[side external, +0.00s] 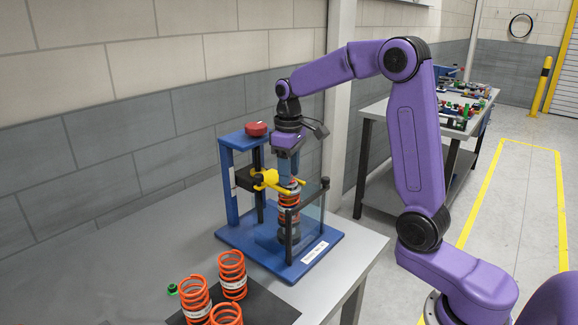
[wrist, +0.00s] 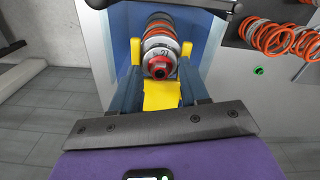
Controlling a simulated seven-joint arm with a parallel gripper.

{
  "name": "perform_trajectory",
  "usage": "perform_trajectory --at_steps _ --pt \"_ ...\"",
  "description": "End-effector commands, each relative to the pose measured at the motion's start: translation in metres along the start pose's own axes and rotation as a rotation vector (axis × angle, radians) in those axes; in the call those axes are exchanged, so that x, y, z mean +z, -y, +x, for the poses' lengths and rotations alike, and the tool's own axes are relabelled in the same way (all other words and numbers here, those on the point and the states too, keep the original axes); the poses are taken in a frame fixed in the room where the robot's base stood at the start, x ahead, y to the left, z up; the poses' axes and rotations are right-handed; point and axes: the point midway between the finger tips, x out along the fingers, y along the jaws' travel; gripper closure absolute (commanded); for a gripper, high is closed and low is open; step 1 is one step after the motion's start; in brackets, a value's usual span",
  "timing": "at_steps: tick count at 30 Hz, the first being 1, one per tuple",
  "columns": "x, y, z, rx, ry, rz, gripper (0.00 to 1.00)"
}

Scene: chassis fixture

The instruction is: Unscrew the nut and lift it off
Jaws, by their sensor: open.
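The red nut (wrist: 160,67) sits at the top end of an upright strut with an orange spring (side external: 289,200), held in a blue fixture (side external: 226,195). A yellow clamp (side external: 268,180) reaches around the strut near its top; it also shows in the wrist view (wrist: 161,96). My gripper (side external: 290,176) points down over the strut's top. In the wrist view its two fingers (wrist: 158,74) are apart, one on each side of the nut, with gaps visible. I cannot tell their exact height against the nut. In the side view the fingers hide the nut.
Several loose orange springs (side external: 232,275) stand on a dark mat (side external: 262,303) at the table's front. A green nut (side external: 172,289) lies beside them. A red knob (side external: 256,129) tops the fixture's post. A clear guard (side external: 312,205) with dark posts stands close right of the strut.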

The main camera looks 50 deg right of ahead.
Motion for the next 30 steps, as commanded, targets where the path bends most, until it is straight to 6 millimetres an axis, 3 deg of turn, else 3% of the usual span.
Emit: perform_trajectory --at_steps 3,7,8,14,30 --pt "0.0000 0.0000 -0.0001 0.000 0.000 0.000 0.55" --pt "-0.0001 0.0000 -0.0001 0.000 0.000 0.000 0.98" --pt "0.0000 0.0000 -0.0002 0.000 0.000 0.000 1.00" --pt "-0.0001 0.0000 -0.0004 0.000 0.000 -0.033 1.00" --pt "-0.0002 -0.0001 -0.0029 0.001 -0.002 -0.654 1.00"
